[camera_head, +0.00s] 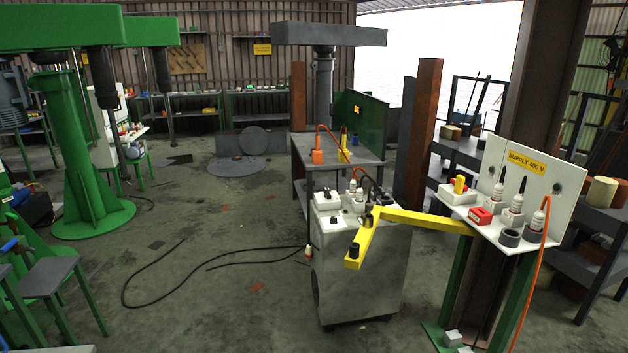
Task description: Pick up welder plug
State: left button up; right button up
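A pale welder cart (360,275) stands right of centre, with several small fittings on its top. A black cable (160,305) loops over the floor to the left of the cart. The cable runs up to a small pale and orange end piece (308,252) at the cart's left side, which looks like a plug. It is too small to tell whether it hangs or rests against the cart. A white panel (535,195) marked "SUPPLY 400 V" stands at the right, with several sockets and plug-like parts on its shelf. Neither of my grippers is in view.
A grey workbench (335,150) stands behind the cart. Green machinery (75,150) and a stool (48,276) are at the left. The floor left of the cart is open, apart from cable and scraps.

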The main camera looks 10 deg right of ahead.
aim_at(497, 195)
jog(key=i+z, duration=0.25)
jog(key=z, duration=0.2)
jog(key=i+j+z, duration=0.2)
jog(key=z, duration=0.25)
jog(key=i+j+z, duration=0.25)
jog(key=z, duration=0.2)
jog(key=i+j+z, duration=0.5)
jog(key=j+z, duration=0.25)
jog(key=j, duration=0.15)
jog(key=i, duration=0.05)
